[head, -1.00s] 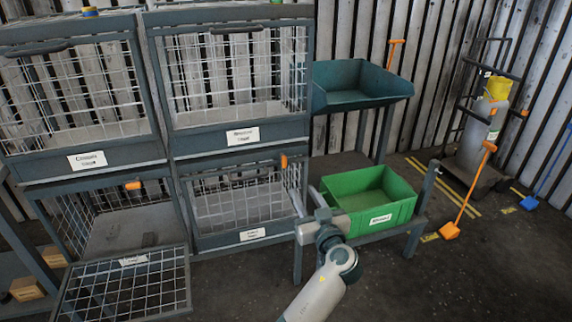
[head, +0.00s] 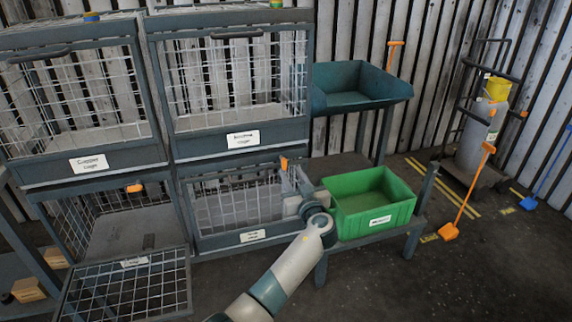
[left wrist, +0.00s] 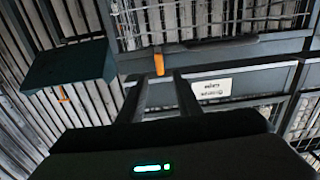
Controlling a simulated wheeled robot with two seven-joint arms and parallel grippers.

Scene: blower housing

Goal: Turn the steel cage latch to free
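The lower right cage (head: 240,205) has a shut mesh front, and its small label is too blurred to read. Its orange latch (head: 283,163) sticks up at the top right corner of the front. My left gripper (head: 296,180) is just below and right of that latch, partly hidden by its own wrist. In the left wrist view the two dark fingers (left wrist: 161,80) are apart, with nothing between their pads. The orange latch (left wrist: 159,63) shows just beyond the fingertips, in line with the gap. I cannot tell whether they touch it. My right gripper is not in view.
A green bin (head: 372,205) stands on a low stand close right of my left wrist. A teal tray (head: 360,88) is behind it. The lower left cage has its mesh door (head: 125,285) folded down. The upper cages (head: 235,90) are shut.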

